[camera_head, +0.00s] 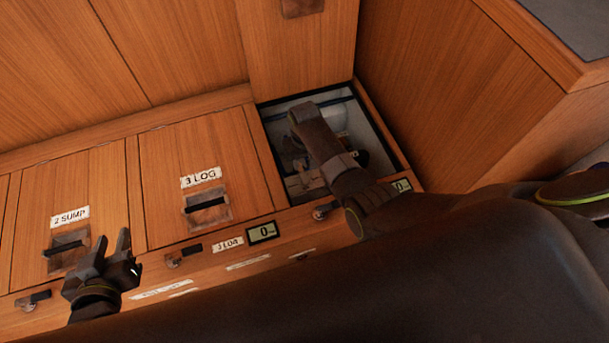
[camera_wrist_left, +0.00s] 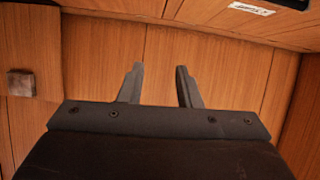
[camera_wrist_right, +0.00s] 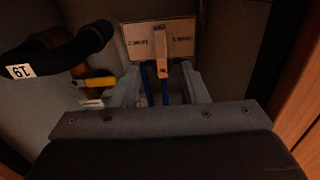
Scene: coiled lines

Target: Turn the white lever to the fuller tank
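In the right wrist view a pale lever (camera_wrist_right: 160,45) with a small block at its lower end stands upright before a pale plate (camera_wrist_right: 130,42). The plate has a small dark label on each side, too blurred to read. My right gripper (camera_wrist_right: 161,72) is open inside the open floor compartment, its fingers on either side of the lever's lower end. I cannot tell whether they touch it. In the head view my right arm hides the lever. My left gripper (camera_head: 111,252) is open and empty above the panels; its open fingers also show in the left wrist view (camera_wrist_left: 159,80).
Closed hatches labelled 2 SUMP (camera_head: 70,217) and 3 LOG (camera_head: 201,177) lie left of the compartment. A small display (camera_head: 263,232) reads 0. A dark hose with a tag (camera_wrist_right: 60,58), a yellow handle (camera_wrist_right: 100,82) and blue lines (camera_wrist_right: 147,85) crowd the compartment.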

